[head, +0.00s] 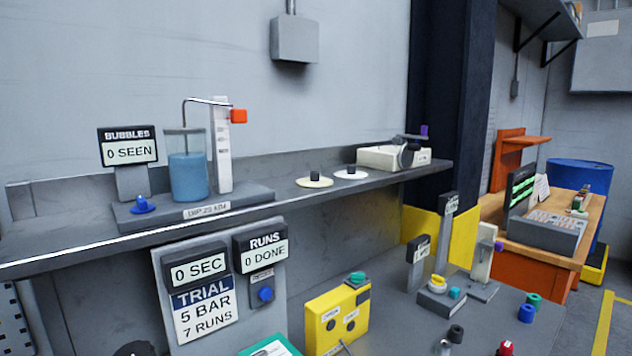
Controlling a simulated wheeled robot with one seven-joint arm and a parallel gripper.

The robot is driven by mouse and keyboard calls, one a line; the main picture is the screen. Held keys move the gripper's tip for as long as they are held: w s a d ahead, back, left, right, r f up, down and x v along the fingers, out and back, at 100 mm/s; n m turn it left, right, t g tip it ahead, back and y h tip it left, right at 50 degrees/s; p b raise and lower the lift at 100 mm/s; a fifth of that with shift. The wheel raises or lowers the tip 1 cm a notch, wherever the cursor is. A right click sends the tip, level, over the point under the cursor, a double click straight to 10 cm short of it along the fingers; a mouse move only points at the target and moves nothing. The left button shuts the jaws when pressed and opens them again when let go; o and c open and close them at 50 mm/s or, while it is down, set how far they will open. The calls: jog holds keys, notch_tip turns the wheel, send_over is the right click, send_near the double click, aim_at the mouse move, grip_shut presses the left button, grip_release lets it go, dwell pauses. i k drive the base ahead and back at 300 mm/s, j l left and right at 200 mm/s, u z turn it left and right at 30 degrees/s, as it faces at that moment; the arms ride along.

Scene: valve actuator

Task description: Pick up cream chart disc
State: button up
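The cream chart disc (304,183) lies flat on the long grey shelf (90,228), near the middle of the head view. A small black knob (315,176) stands up from its centre. A whiter disc (352,176) with a similar black knob lies just to its right, slightly apart from it. Nothing covers the cream disc. My gripper is not in view.
Left of the discs stands a bubble rig with a blue-filled beaker (187,178). Right of them is a cream instrument (380,158). Below the shelf are a trial display panel (207,305), a yellow box (337,318) and several small fixtures. Shelf around the discs is clear.

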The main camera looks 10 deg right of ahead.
aim_at(315, 180)
jog(key=i+l+z, duration=0.1)
jog(key=i+l, duration=0.2)
jog(key=l, duration=0.15)
jog(key=i+l, duration=0.3)
jog(key=l, duration=0.15)
jog(key=i+l+z, duration=0.15)
jog(key=l, duration=0.3)
jog(key=i, duration=0.1)
